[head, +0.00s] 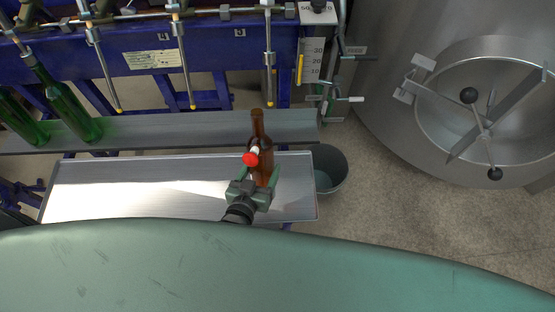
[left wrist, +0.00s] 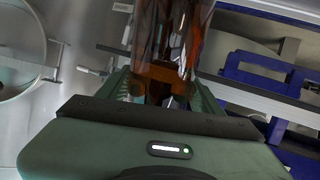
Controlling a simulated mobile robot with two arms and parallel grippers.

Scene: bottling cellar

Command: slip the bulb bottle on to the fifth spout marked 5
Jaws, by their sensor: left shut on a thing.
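The brown glass bottle (head: 258,128) is held upright in the head view, its mouth open at the top. My left gripper (head: 258,178) is shut around its lower part. In the left wrist view the bottle (left wrist: 168,45) stands between the two fingers (left wrist: 163,92). The rightmost spout (head: 269,65), with a yellow tip, hangs just behind and right of the bottle's mouth; they look apart. The plate near this spout bears a small number, likely 5 (head: 240,33); another plate reads 4 (head: 165,37). My right gripper is out of view.
Two green bottles (head: 72,112) stand tilted at the left on the grey rail (head: 190,128). A metal tray (head: 120,188) lies below. A grey bucket (head: 331,167) stands right of it, and a steel tank (head: 400,40) fills the right. A measuring scale (head: 312,55) stands beside the rightmost spout.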

